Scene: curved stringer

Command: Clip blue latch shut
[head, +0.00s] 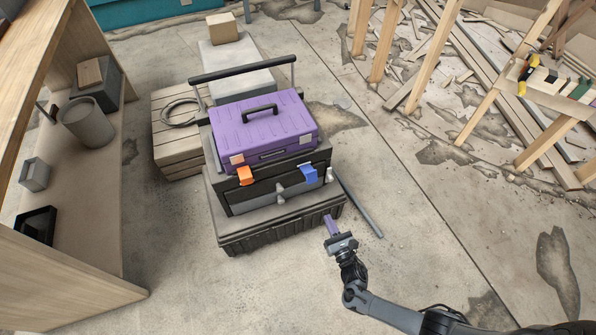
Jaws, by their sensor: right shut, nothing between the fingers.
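The blue latch (309,174) is on the right front of a black toolbox (262,195). It looks tilted out a little from the front, but I cannot tell for sure whether it is clipped. An orange latch (245,176) is on the left front of the same box. A purple toolbox (264,130) with a black handle sits on top. My right gripper (331,221) is shut and empty, below and right of the blue latch and apart from it. It is near the right front corner of the black base case (283,234). My left gripper is out of view.
A grey bar (362,209) lies on the floor right of the stack. A wooden crate (178,150) with a coiled hose stands behind left. A wooden shelf (95,220) is at the left. Wooden trestles (433,55) and planks are at the upper right. Floor in front is clear.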

